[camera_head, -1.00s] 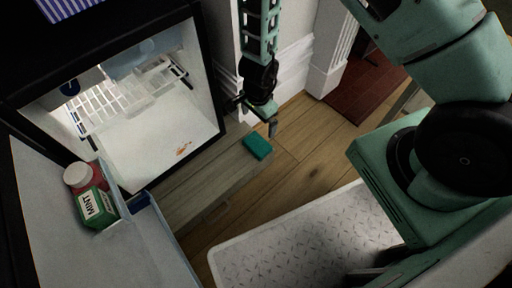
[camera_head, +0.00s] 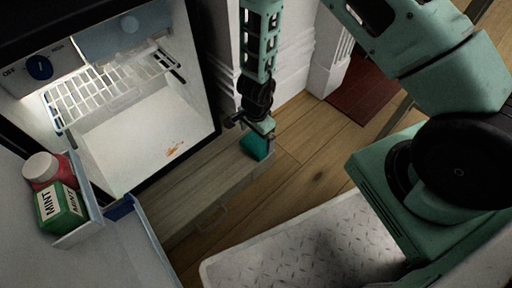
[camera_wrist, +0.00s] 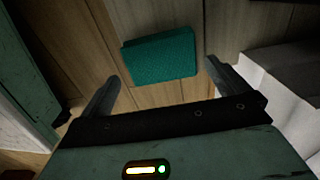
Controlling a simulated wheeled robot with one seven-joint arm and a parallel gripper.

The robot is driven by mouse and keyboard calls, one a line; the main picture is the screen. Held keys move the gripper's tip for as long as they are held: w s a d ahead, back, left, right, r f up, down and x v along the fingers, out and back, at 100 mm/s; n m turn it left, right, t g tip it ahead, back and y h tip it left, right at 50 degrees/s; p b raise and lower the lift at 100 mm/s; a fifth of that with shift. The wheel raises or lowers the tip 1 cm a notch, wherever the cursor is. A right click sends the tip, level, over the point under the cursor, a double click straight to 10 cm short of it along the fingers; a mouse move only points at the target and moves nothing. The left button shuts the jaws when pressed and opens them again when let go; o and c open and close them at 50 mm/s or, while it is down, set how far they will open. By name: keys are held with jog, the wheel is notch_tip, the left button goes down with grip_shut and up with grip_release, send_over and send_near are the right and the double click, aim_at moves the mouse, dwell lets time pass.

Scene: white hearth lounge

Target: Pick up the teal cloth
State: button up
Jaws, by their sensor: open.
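The teal cloth (camera_head: 254,147) is a small folded block lying at the right end of the low wooden unit (camera_head: 190,192) in front of the open fridge. In the wrist view the cloth (camera_wrist: 160,58) lies flat and whole, just beyond and between the fingertips. My gripper (camera_head: 258,128) hangs above the cloth in the head view and hides part of it. In the wrist view my gripper (camera_wrist: 165,82) is open, its two fingers spread wide with nothing between them. No contact with the cloth shows.
The open fridge (camera_head: 150,140) has a wire shelf (camera_head: 110,85) and an orange-brown stain on its floor. Its door (camera_head: 110,245) holds a green MINT carton (camera_head: 60,208) and a white-capped red container (camera_head: 42,170). A white wall and column (camera_head: 325,75) stand close behind my gripper. Wooden floor (camera_head: 310,165) is clear to the right.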

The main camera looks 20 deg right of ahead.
aim_at(256, 143)
notch_tip(256, 143, down, 4)
jog(key=b, duration=0.2)
jog(key=shift+r+b, duration=0.1)
jog(key=shift+b, duration=0.2)
jog(key=shift+r, duration=0.1)
jog(key=c, duration=0.7)
jog(key=shift+r, duration=0.1)
notch_tip(256, 143, up, 10)
jog(key=p, duration=0.9)
